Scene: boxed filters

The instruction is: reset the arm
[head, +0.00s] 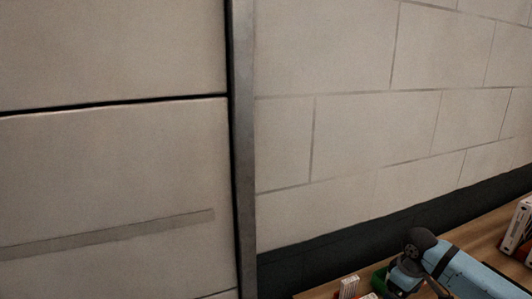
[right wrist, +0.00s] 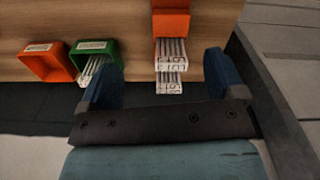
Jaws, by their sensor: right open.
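My right arm (head: 460,275) shows at the lower right of the head view, over a wooden surface; its fingertips are not clear there. In the right wrist view my right gripper (right wrist: 162,58) is open, with its two blue fingers wide apart. Nothing is held between them. White pleated filters (right wrist: 169,68) with printed faces show between the fingers, beside an orange box (right wrist: 171,22). I cannot tell how far they are from the fingers. My left gripper is in neither view.
In the right wrist view a green box (right wrist: 103,46) holding white filters and an orange box (right wrist: 48,64) stand left of the gripper on the wooden surface (right wrist: 60,20). In the head view white-and-red boxes (head: 515,225) stand at the right edge, before a block wall (head: 380,130).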

